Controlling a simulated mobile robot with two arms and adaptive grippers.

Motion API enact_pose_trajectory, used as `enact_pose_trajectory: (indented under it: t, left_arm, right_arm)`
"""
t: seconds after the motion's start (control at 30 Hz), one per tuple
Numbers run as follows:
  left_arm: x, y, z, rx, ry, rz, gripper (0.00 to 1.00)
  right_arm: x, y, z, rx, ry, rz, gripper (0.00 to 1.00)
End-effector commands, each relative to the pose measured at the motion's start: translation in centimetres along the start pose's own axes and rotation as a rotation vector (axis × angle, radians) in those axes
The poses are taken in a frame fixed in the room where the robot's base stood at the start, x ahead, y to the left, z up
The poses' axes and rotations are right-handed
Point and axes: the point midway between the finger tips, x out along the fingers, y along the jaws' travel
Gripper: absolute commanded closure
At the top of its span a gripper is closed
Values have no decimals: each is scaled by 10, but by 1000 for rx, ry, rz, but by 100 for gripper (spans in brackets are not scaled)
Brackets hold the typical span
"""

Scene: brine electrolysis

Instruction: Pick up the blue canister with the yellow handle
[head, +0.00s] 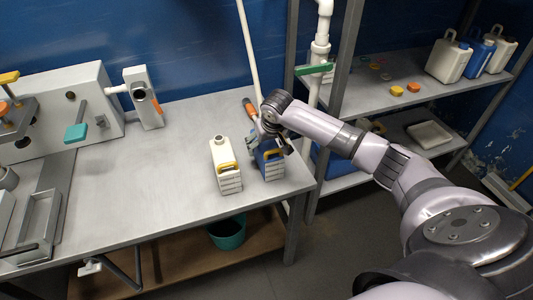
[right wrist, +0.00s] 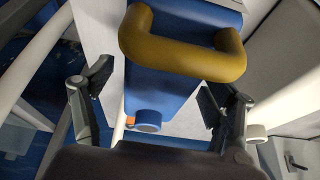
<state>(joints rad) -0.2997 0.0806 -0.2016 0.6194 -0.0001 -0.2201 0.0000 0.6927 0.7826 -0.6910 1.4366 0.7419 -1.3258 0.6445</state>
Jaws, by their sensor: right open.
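The blue canister (head: 272,168) stands on the grey table near its right edge, partly hidden behind my gripper. Its yellow handle (right wrist: 185,55) shows large in the right wrist view, with the blue body (right wrist: 165,92) below and behind it. My right gripper (head: 270,142) is at the top of the canister in the head view. In the right wrist view its open fingers (right wrist: 158,88) stand on either side of the canister, with the handle just beyond them. I cannot tell whether they touch it. My left gripper is not in view.
A shelf (head: 385,103) on the right holds more canisters (head: 448,60) and coloured caps (head: 397,91). A white pipe (head: 318,60) rises behind the table. The table's middle (head: 155,185) is clear.

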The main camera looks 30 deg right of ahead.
Motion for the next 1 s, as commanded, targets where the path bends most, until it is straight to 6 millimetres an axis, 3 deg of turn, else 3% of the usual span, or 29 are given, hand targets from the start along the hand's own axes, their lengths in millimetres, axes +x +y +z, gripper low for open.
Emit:
enact_pose_trajectory:
  t: [0.2, 0.47, 1.0]
  left_arm:
    - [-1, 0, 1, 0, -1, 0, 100]
    - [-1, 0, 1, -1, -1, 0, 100]
    - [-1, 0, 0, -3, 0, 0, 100]
  right_arm:
    - [26, 0, -2, 0, 0, 0, 22]
    - [29, 0, -2, -1, 2, 0, 22]
    - [29, 1, -2, 0, 1, 0, 56]
